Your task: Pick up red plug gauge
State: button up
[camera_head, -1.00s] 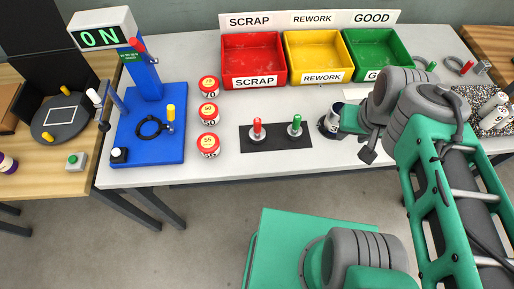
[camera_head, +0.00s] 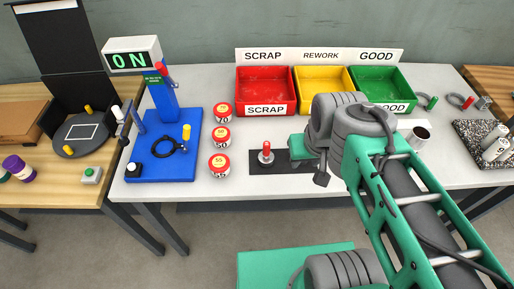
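The red plug gauge (camera_head: 266,150) stands upright with its red handle up and a metal base on a black mat (camera_head: 262,168) on the grey-white table. My arm reaches in from the right. Its wrist end, with my gripper (camera_head: 298,150), is just right of the red gauge, a small gap apart in the picture. I cannot make out the fingers or whether they are open. The red gauge appears free of it. The right part of the mat, where a green gauge showed earlier, is hidden behind my wrist.
Red (camera_head: 266,88), yellow (camera_head: 318,82) and green (camera_head: 383,88) bins stand behind. The front table strip is clear.

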aim_at(266, 158)
jog(key=i, duration=0.3)
jog(key=u, duration=0.4)
jog(key=k, duration=0.5)
jog(key=u, duration=1.25)
jog(key=i, duration=0.6)
jog(key=z, duration=0.15)
